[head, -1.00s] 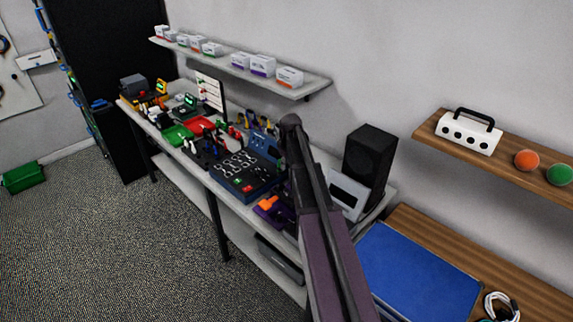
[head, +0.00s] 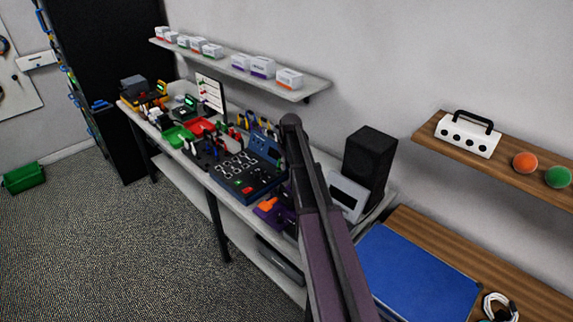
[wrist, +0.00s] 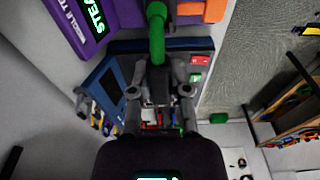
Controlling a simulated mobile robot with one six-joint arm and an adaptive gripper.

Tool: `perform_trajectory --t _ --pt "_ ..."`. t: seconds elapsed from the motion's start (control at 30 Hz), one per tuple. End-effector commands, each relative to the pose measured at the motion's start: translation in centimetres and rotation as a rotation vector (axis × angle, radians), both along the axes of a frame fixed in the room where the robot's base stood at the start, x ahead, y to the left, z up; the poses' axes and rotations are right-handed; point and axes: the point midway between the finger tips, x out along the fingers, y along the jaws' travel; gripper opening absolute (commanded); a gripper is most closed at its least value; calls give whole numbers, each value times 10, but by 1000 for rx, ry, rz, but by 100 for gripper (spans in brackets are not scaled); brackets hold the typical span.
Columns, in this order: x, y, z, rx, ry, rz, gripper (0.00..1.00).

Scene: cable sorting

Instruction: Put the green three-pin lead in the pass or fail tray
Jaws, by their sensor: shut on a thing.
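In the wrist view, my gripper (wrist: 158,76) is shut on the green lead (wrist: 157,32). The thick green end of the lead sticks out past the fingertips; its pins cannot be made out. In the head view my own arm hides the gripper and the lead. On the bench, far from the arm's near links, a green tray (head: 178,136) lies beside a red tray (head: 200,127). I cannot read any pass or fail marking on them.
A purple tester (wrist: 92,22) with a lit display is near the lead in the wrist view. A dark blue board (head: 240,180) with several loops fills the bench middle. A black speaker (head: 370,160) stands behind. A shelf (head: 300,92) runs above the bench.

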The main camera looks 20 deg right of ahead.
Motion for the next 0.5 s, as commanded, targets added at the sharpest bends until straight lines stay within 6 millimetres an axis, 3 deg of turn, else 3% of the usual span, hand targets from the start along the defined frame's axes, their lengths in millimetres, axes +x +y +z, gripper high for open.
perform_trajectory --t 0.5 --pt "0 0 22 0 0 0 0"
